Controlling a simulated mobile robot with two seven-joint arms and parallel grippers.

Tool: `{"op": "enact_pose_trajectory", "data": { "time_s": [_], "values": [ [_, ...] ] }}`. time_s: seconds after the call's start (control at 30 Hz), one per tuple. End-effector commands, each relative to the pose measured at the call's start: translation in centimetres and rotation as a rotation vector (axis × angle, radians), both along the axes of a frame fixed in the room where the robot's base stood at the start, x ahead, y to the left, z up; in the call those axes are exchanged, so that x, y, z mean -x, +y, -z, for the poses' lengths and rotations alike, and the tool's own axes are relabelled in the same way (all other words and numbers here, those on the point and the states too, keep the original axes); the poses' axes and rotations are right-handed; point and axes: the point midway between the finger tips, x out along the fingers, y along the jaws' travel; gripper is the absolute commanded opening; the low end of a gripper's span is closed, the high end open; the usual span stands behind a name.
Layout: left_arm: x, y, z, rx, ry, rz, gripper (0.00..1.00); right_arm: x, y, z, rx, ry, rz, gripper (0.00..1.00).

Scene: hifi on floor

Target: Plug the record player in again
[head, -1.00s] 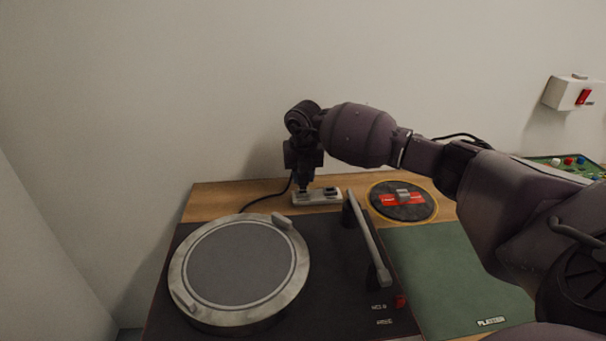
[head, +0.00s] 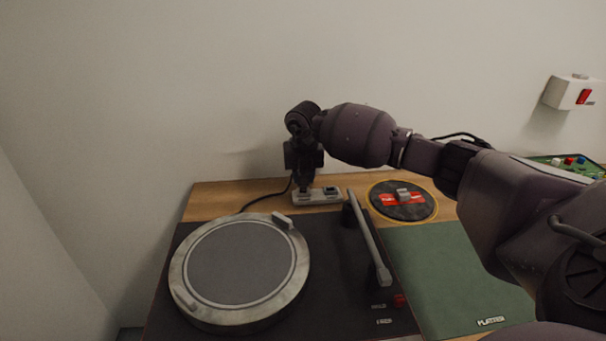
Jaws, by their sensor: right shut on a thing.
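The record player (head: 340,280) lies on the wooden top, with its round grey platter (head: 240,262) at left and its tonearm (head: 370,240) at right. A pale socket strip (head: 320,198) sits behind it near the wall. My right gripper (head: 305,187) points down over the left part of the strip. It is shut on the dark plug, which is mostly hidden by the fingers. The black cord (head: 264,201) runs from the gripper down left behind the player. I cannot tell whether the plug is seated in the strip or just above it. My left gripper is out of view.
A round dark pad (head: 418,211) with a red label lies right of the strip. A green mat (head: 455,270) lies right of the player. A white wall box with a red switch (head: 584,97) is at the far right. My right arm spans the right side.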

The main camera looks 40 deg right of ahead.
Motion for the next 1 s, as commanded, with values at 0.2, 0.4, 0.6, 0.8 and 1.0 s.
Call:
{"op": "enact_pose_trajectory", "data": {
  "time_s": [0.2,0.4,0.6,0.8,1.0],
  "values": [
    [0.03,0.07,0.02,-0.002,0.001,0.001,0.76,0.00,0.00,0.24,0.000,0.000,0.000,0.10],
    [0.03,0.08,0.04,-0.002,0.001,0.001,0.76,0.00,-0.01,0.43,0.000,0.000,0.000,0.10],
    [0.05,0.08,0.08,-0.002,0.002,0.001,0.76,0.01,-0.01,0.63,0.000,0.000,0.000,0.10],
    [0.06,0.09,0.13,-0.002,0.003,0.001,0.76,0.01,-0.01,0.82,0.001,0.001,0.000,0.10],
    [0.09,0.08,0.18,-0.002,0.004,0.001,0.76,0.01,0.00,1.01,0.000,0.001,0.000,0.10]
  ]
}}
